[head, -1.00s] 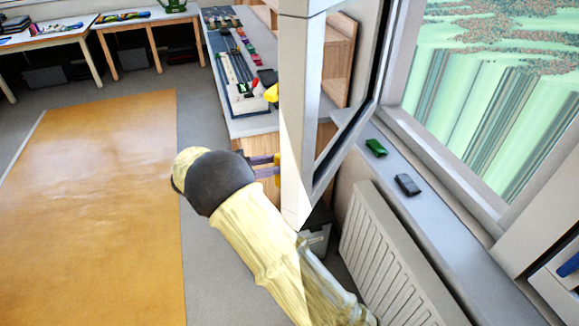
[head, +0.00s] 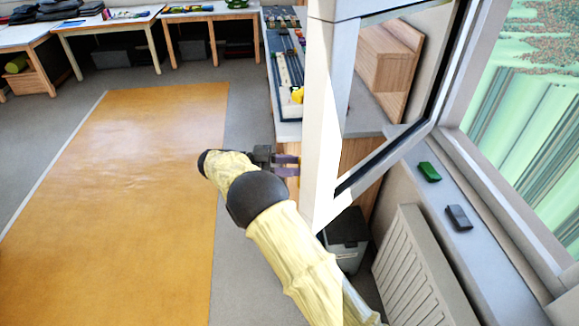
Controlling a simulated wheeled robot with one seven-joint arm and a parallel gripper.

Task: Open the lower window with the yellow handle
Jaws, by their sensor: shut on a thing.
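The window sash (head: 321,130), with a white frame, stands swung out into the room from the window wall at the right. My gripper (head: 287,166) is at the left edge of this frame, its purple fingers shut on the yellow handle. The handle is almost wholly hidden by the fingers and the frame edge. My arm, in a pale yellow cover, reaches up to it from the bottom of the head view.
A green object (head: 429,172) and a dark grey block (head: 459,217) lie on the window sill. A radiator (head: 415,270) and a grey bin (head: 346,240) stand below. A bench (head: 289,132) is behind the sash. The orange floor mat (head: 120,200) at left is clear.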

